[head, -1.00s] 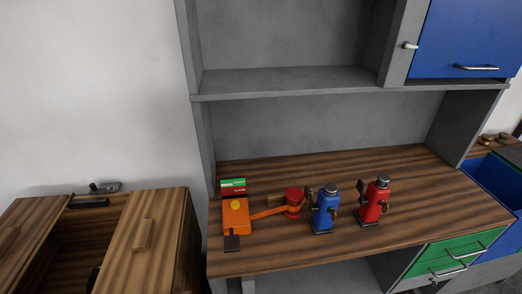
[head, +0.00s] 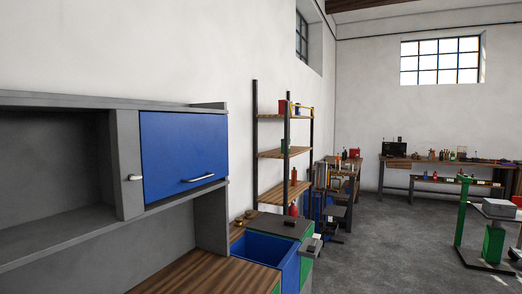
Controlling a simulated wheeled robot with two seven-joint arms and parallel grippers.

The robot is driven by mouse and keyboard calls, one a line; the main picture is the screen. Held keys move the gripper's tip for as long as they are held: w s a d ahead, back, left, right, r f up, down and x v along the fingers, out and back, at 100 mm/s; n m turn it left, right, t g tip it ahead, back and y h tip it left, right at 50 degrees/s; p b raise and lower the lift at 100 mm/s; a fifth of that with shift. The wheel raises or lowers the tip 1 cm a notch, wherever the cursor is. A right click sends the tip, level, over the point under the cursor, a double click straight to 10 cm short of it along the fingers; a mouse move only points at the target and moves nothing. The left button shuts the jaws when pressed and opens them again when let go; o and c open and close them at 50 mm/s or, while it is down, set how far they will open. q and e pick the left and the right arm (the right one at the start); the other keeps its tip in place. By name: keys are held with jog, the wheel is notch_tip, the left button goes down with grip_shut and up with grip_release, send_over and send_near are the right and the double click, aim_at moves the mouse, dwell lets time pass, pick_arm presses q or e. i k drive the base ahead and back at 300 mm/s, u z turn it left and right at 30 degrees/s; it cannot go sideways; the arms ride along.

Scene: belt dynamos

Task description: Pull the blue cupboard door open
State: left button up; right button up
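The blue cupboard door (head: 182,150) is at the left of the head view, on the upper part of the grey workbench cabinet (head: 52,170). It is shut flush with the grey frame. A silver bar handle (head: 200,178) runs along its lower edge. Neither of my grippers is in view.
Below the door is the wooden worktop (head: 205,272). A small silver knob (head: 134,178) sits on the grey post left of the door. An open blue bin (head: 268,248) stands right of the bench, before a tall shelf (head: 284,154). Grey floor (head: 385,245) is clear in the middle.

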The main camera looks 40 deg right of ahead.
aim_at(181, 152)
jog(key=z, duration=1.3)
jog(key=k, duration=0.6)
jog(key=z, duration=1.3)
jog(key=i, duration=1.75)
jog(key=u, duration=1.05)
jog(key=i, duration=0.6)
jog(key=u, duration=0.5)
